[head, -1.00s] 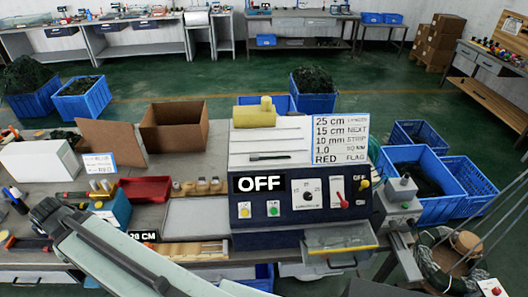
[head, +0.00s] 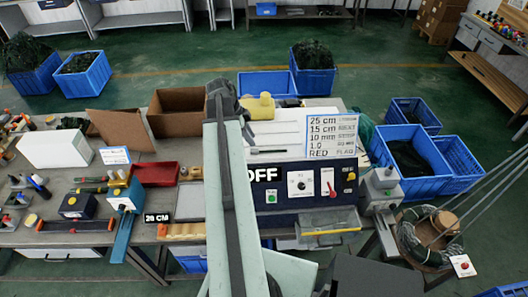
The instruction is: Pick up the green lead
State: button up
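A coil of dark green lead (head: 408,243) lies around a tan spool at the right, beside the bench. My gripper (head: 226,97) is the dark end of my raised arm, in front of the machine's left part and the cardboard box. Its fingers are too small and dark to tell open from shut, and no held thing shows. My arm hides part of the machine's panel and top.
A red tray (head: 154,174), a blue tool (head: 125,200) and a "28 CM" sign (head: 158,217) are on the bench at left. A cardboard box (head: 180,112) stands behind. Blue crates (head: 411,150) stand at right. A clear drawer (head: 330,222) juts from the machine's front.

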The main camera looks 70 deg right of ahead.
aim_at(258, 150)
jog(key=shift+x, duration=0.8)
jog(key=shift+r, duration=0.1)
jog(key=b+x, duration=0.5)
jog(key=shift+w+a+f, duration=0.1)
jog(key=shift+w+f, duration=0.05)
jog(key=shift+f, duration=0.1)
jog(key=shift+r, duration=0.2)
grip_shut()
